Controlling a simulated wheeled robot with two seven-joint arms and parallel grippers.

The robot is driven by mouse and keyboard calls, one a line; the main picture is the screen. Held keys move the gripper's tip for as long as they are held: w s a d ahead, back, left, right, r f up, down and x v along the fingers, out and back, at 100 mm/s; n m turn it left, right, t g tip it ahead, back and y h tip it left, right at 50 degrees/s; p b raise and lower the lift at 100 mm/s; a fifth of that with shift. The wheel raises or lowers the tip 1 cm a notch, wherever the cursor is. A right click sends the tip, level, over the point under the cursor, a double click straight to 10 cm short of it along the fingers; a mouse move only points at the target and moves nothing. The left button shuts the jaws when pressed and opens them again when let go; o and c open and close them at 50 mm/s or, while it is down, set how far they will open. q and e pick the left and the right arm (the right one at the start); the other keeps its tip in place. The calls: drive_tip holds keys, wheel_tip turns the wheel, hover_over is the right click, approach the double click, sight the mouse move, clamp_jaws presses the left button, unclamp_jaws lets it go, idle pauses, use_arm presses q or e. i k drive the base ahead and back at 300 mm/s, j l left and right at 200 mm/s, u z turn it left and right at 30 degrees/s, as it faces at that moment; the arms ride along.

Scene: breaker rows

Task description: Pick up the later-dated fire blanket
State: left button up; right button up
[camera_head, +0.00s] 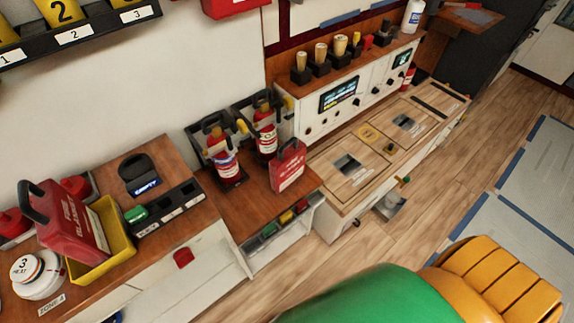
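One red fire blanket (70,222) with a black handle leans in a yellow tray (122,243) on the left wooden counter. Its white lettering is partly readable, but I cannot read a date on it. A second, smaller-looking red case (288,172) with a dark handle stands upright on the middle counter, beside two fire extinguishers. It looks like another fire blanket; its label is too small to read. Neither of my grippers can be made out in this view, and nothing is seen touching either red case.
Two red extinguishers (224,158) (265,135) stand close behind the middle case. A white round stack marked 3 (33,272) is left of the yellow tray. Wooden floor (440,200) is open at right.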

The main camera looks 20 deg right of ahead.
sight(289, 164)
drive_tip(key=l+z, duration=0.4)
drive_tip(key=i+l+z, duration=0.1)
drive_tip(key=l+z, duration=0.3)
drive_tip(key=i+l+z, duration=0.1)
drive_tip(key=z, duration=0.3)
drive_tip(key=l, duration=0.1)
